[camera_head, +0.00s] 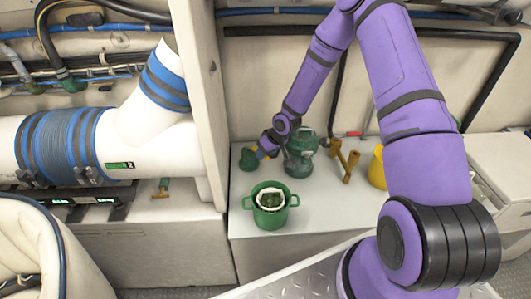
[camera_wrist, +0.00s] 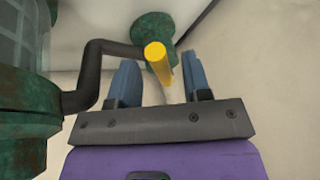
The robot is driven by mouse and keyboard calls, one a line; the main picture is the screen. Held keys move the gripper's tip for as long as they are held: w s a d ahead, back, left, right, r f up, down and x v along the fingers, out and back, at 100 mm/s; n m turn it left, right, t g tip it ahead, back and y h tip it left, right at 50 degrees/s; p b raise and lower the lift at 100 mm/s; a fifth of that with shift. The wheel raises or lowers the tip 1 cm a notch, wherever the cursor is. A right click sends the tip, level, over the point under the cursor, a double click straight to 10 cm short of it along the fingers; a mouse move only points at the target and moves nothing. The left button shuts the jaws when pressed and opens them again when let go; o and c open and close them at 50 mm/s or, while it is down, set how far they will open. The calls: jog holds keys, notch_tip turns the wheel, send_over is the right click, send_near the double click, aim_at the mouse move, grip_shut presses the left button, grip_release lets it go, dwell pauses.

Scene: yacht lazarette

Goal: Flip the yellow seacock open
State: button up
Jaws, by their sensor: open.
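The seacock has a green, weathered body (camera_wrist: 153,27) and a yellow lever handle (camera_wrist: 157,58), seen nearly end-on at the top centre of the wrist view. In the head view its green body (camera_head: 248,160) stands at the back left of the white bench top. My gripper (camera_wrist: 161,72) is open, with one blue finger on each side of the handle. I cannot tell whether either finger touches it. My gripper also shows small in the head view (camera_head: 264,148), beside the seacock, where it partly hides the handle.
A green strainer (camera_head: 301,158) stands close right of my gripper; a dark bent pipe (camera_wrist: 88,70) runs from it to the seacock. A green pot (camera_head: 270,215) stands in front. A brass-coloured fitting (camera_head: 347,163) and yellow bucket (camera_head: 377,170) are to the right. A partition (camera_head: 203,80) rises at left.

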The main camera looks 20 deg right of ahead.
jog(key=v, duration=1)
jog(key=shift+r, duration=0.4)
jog(key=shift+s+d, duration=0.1)
jog(key=shift+d, duration=0.05)
jog(key=shift+f, duration=0.1)
jog(key=c, duration=0.6)
jog(key=shift+a+f+n, duration=0.1)
jog(key=shift+a+n, duration=0.35)
jog(key=shift+n, duration=0.15)
grip_shut()
jog(key=w+a+n+g+h, duration=0.2)
jog(key=a+n+h, duration=0.55)
jog(key=n, duration=0.95)
jog(key=s+a+x, duration=0.1)
jog(key=x, duration=0.7)
jog(key=shift+w+f+y, duration=0.35)
jog(key=shift+f, duration=0.3)
